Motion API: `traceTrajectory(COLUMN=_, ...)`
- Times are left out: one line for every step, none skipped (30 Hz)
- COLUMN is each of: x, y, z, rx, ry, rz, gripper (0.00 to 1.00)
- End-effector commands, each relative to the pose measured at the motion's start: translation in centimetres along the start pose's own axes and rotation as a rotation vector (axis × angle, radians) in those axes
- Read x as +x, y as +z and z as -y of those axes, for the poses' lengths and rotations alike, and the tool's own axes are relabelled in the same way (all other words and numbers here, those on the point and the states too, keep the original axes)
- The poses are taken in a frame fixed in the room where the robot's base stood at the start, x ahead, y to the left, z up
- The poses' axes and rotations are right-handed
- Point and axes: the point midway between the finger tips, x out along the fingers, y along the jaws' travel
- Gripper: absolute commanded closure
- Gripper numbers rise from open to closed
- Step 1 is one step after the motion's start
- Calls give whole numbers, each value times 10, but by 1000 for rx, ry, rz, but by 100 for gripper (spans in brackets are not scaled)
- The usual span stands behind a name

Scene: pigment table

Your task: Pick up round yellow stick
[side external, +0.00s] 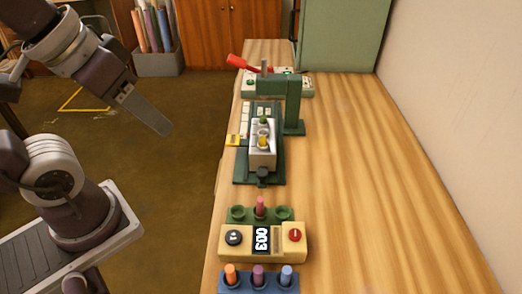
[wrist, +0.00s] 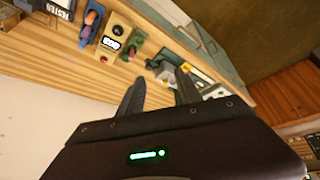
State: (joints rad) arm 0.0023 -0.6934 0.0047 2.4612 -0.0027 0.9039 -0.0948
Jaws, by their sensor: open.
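A small yellow piece (side external: 263,141), possibly the round yellow stick, shows in the grey block of a green clamp-like fixture (side external: 240,177) on the table. A green round piece (side external: 263,121) is just behind it. How the yellow piece is held is too small to tell. My gripper (side external: 166,130) hangs left of the table in the side view, apart from the fixture and everything on it. In the wrist view my gripper (wrist: 160,84) has its two dark fingers spread with nothing between them. The yellow piece cannot be made out there.
A cream box (side external: 264,256) with a display and knobs stands nearer, with a green holder (side external: 283,213) bearing a reddish stick. A blue rack (side external: 258,281) holds orange, purple and blue sticks. A green press (side external: 293,105) stands behind the fixture. The table's right side (side external: 370,200) is clear.

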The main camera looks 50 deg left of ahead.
Motion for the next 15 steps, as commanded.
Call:
traceTrajectory(x=3, y=-15, z=-2, rx=-102, ry=0, rz=33, gripper=59)
traceTrajectory(x=6, y=-27, z=-3, rx=-198, ry=-3, rz=58, gripper=59)
traceTrajectory(x=13, y=-45, z=-4, rx=-349, ry=-14, rz=96, gripper=59)
traceTrajectory(x=20, y=-60, z=-5, rx=-476, ry=-28, rz=126, gripper=59)
traceTrajectory(x=30, y=-76, z=-6, rx=-606, ry=-46, rz=154, gripper=59)
traceTrajectory(x=45, y=-95, z=-8, rx=-782, ry=-78, rz=189, gripper=59)
traceTrajectory(x=59, y=-109, z=-9, rx=-915, ry=-108, rz=213, gripper=59)
traceTrajectory(x=74, y=-121, z=-9, rx=-1046, ry=-143, rz=234, gripper=59)
traceTrajectory(x=96, y=-135, z=-10, rx=-1214, ry=-195, rz=256, gripper=59)
traceTrajectory(x=112, y=-144, z=-10, rx=-1332, ry=-235, rz=267, gripper=59)
traceTrajectory(x=129, y=-152, z=-10, rx=-1441, ry=-276, rz=274, gripper=59)
traceTrajectory(x=150, y=-159, z=-9, rx=-1573, ry=-328, rz=276, gripper=59)
traceTrajectory(x=164, y=-163, z=-9, rx=-1659, ry=-364, rz=275, gripper=59)
traceTrajectory(x=176, y=-166, z=-9, rx=-1731, ry=-396, rz=273, gripper=59)
traceTrajectory(x=190, y=-169, z=-9, rx=-1811, ry=-433, rz=267, gripper=59)
